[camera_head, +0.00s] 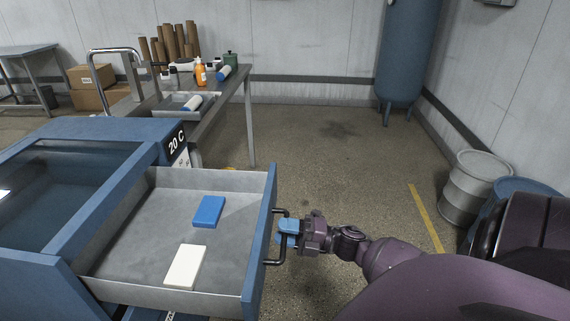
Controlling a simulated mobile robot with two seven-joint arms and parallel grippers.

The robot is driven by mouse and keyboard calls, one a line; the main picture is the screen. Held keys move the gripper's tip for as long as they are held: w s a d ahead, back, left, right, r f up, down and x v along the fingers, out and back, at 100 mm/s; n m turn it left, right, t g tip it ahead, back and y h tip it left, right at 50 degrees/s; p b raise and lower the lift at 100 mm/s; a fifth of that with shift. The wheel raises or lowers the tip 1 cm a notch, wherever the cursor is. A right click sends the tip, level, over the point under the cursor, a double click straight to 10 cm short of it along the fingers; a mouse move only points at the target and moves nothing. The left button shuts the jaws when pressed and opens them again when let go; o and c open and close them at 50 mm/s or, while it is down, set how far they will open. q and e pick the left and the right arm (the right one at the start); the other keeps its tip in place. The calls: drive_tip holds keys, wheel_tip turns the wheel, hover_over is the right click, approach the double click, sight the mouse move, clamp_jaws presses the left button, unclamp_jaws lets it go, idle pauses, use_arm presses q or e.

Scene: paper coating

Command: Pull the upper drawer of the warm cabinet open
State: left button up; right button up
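The warm cabinet (105,130) is blue, with a glazed top and a "20 C" label, at the left. Its upper drawer (225,178) stands far out and open toward the right. A blue block (208,211) and a white block (185,266) lie apart on its grey floor. The dark bar handle (273,262) is on the drawer's blue front. My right gripper (287,232) is at the middle of the handle, its blue fingers around the bar, apparently shut on it. My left gripper is not in view.
A grey drum (468,188) and a blue drum (515,188) stand at the right. The floor between is clear.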

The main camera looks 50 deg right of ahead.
drive_tip(key=v, duration=1)
drive_tip(key=shift+s+d+b, duration=0.25)
drive_tip(key=shift+d+b, duration=0.05)
drive_tip(key=shift+b, duration=0.05)
